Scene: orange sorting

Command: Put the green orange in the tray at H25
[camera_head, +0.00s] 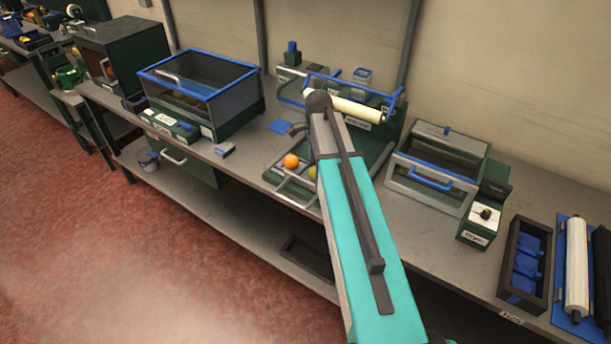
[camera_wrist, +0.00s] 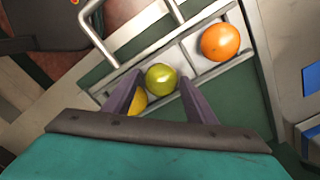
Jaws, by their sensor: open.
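The green orange (camera_wrist: 161,78) shows in the wrist view as a yellow-green ball in a compartment of a metal-framed holder (camera_wrist: 212,73). My gripper (camera_wrist: 162,82) is open, with one dark finger on each side of the green orange. I cannot tell whether the fingers touch it. In the head view the green orange (camera_head: 313,172) is partly hidden behind my arm. An orange-coloured orange (camera_wrist: 220,42) lies in the compartment beside it. A yellow fruit (camera_wrist: 138,101) is partly hidden behind the left finger.
A blue-rimmed clear box (camera_head: 200,80) stands left on the bench. A glass-fronted machine (camera_head: 435,168) and a dryer unit (camera_head: 484,215) stand right. A dark tray (camera_head: 525,262) with blue pieces sits at the right end. A dark tray (camera_head: 306,258) lies on the lower shelf.

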